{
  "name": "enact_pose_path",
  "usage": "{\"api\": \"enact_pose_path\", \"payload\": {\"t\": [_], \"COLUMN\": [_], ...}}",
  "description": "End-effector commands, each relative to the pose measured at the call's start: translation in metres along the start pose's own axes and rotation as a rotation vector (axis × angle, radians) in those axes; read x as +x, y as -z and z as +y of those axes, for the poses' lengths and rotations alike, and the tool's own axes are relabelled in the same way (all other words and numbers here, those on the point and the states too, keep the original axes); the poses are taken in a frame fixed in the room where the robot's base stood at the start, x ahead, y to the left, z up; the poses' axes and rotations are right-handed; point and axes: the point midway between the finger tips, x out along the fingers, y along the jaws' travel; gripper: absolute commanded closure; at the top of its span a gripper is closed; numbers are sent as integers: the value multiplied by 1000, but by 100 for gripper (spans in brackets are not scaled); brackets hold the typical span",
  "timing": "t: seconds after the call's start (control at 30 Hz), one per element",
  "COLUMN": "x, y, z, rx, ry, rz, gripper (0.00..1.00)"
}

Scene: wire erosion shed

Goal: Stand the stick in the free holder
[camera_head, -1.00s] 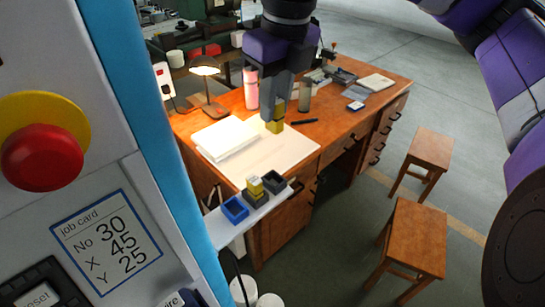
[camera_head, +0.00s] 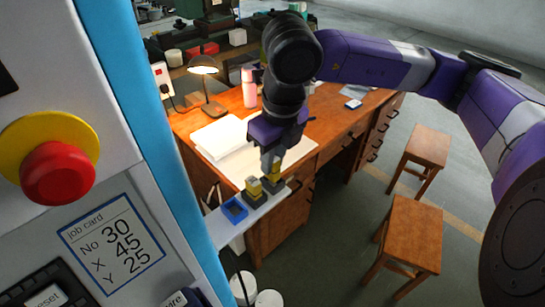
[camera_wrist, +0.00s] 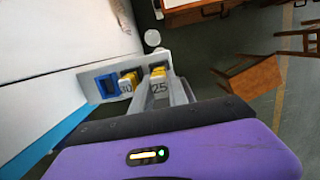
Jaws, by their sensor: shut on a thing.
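My gripper (camera_head: 270,160) is shut on a yellow and grey stick (camera_wrist: 158,74) marked 25, and points down over the shelf. The stick is upright between the fingers, with its lower end at the dark right-hand holder (camera_head: 274,184); I cannot tell whether it is fully inside. A second yellow and pale stick (camera_head: 254,184), marked 30 in the wrist view (camera_wrist: 126,83), stands in the middle holder (camera_head: 255,197). The blue holder (camera_head: 234,210) at the left looks empty; it also shows in the wrist view (camera_wrist: 106,86).
The narrow pale shelf (camera_head: 261,213) carries the holders beside the machine panel (camera_head: 90,190). Behind it is a wooden desk (camera_head: 330,145) with a lamp (camera_head: 207,85), papers (camera_head: 222,136) and a pink bottle (camera_head: 249,88). Two wooden stools (camera_head: 405,235) stand at the right.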

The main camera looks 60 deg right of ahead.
Motion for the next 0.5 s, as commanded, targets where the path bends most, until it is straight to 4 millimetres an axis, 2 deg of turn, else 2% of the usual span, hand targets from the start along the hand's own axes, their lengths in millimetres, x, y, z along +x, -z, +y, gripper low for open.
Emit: {"api": "enact_pose_path", "payload": {"t": [0.5], "x": [7], "y": [1], "z": [0], "rx": [0], "ry": [1], "rz": [0], "gripper": [100]}}
